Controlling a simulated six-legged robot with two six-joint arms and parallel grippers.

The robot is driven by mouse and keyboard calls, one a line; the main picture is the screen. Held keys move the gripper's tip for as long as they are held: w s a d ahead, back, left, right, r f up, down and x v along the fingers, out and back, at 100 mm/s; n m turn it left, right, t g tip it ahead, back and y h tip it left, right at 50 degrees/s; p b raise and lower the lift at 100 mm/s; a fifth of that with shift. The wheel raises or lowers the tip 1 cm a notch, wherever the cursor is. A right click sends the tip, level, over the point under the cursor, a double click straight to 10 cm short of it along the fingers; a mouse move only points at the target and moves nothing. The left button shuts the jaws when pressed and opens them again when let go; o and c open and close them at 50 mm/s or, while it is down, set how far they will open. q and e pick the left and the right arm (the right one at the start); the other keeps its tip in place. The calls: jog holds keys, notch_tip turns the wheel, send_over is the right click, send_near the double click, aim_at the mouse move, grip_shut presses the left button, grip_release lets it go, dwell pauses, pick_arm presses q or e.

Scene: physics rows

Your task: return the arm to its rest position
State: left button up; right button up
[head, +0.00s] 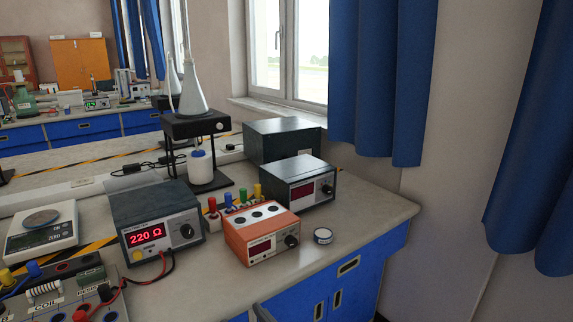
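Neither of my grippers can be made out in the head view. A small dark grey curved piece (263,312) shows at the bottom edge in front of the blue cabinet, and I cannot tell what it belongs to. The lab bench (372,218) fills the middle of the view, and no arm is seen over it.
On the bench stand a meter reading 220 Ω (150,212), an orange meter (262,230), a dark meter (300,180), a small round tin (323,236), a scale (40,230) and a flask stand (196,125). Blue cabinets (345,280) are below. Bare bench lies at the right.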

pick_arm(q)
jog(key=s+a+f+n+g+h, duration=0.1)
jog(key=s+a+f+g, duration=0.25)
jog(key=f, duration=0.35)
jog(key=s+a+f+n+g+h, duration=0.1)
jog(key=s+a+f+n+g, duration=0.1)
jog(key=f+g, duration=0.35)
jog(key=s+a+f+n+g, duration=0.1)
jog(key=s+a+f+g, duration=0.15)
jog(key=f, duration=0.55)
jog(key=s+d+f+n+g+h, duration=0.3)
jog(key=s+f+n+h, duration=0.3)
jog(key=s+n, duration=0.25)
jog(key=s+d+f+n+g+h, duration=0.3)
jog(key=s+f+n+h, duration=0.3)
jog(key=s+n, duration=0.25)
jog(key=w+a+f+n+t, duration=0.3)
jog(key=n+t, duration=0.1)
jog(key=n, duration=0.6)
notch_tip(320, 180, up, 14)
jog(key=p, duration=1.3)
jog(key=shift+w+p, duration=0.15)
jog(key=shift+p, duration=0.15)
